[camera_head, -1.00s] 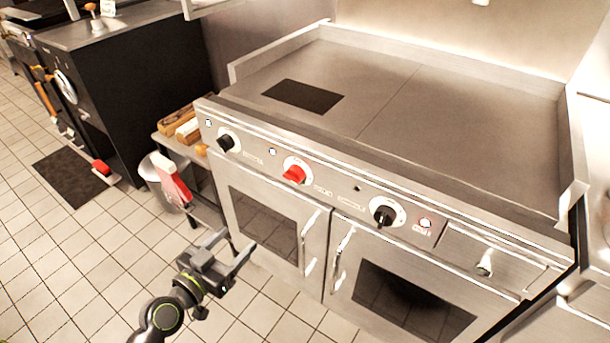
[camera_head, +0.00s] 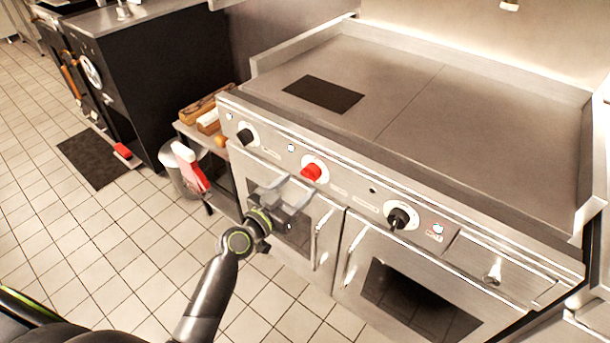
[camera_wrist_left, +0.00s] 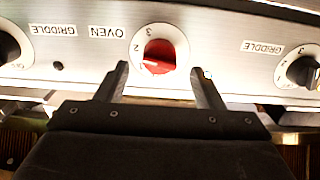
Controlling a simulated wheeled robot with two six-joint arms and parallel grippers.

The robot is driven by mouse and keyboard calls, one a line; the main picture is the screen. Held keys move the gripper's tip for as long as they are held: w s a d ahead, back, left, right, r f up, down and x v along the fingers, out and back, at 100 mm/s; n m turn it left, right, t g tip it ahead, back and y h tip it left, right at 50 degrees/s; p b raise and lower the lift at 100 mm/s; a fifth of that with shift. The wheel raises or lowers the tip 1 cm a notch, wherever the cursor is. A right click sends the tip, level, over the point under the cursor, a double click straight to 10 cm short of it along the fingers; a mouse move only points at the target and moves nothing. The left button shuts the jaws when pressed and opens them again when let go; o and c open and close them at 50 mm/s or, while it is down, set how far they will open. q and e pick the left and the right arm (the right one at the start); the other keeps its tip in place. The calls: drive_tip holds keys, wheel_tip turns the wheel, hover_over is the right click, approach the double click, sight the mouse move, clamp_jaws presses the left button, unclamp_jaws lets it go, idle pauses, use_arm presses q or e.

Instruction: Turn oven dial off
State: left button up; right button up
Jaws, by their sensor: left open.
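The red oven dial (camera_head: 312,171) is on the stove's front panel, between two black griddle dials. In the left wrist view the red dial (camera_wrist_left: 159,57) sits on a white numbered plate, beside the printed word OVEN. My left gripper (camera_head: 295,189) is open and empty, below and in front of the red dial. In the left wrist view its two fingers (camera_wrist_left: 160,82) point at the panel, one on each side of the dial's lower part. I cannot tell whether they touch it. My right gripper is not in view.
Black griddle dials stand left (camera_head: 246,137) and right (camera_head: 399,217) of the red one. Oven doors with vertical handles (camera_head: 322,240) are below the panel. A shelf with wooden items (camera_head: 205,115) and a bin (camera_head: 180,172) stand left. The tiled floor in front is mostly clear.

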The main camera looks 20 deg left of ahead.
sight(307, 178)
use_arm(q)
drive_tip(key=shift+x, duration=1.95)
drive_tip(key=c, duration=1)
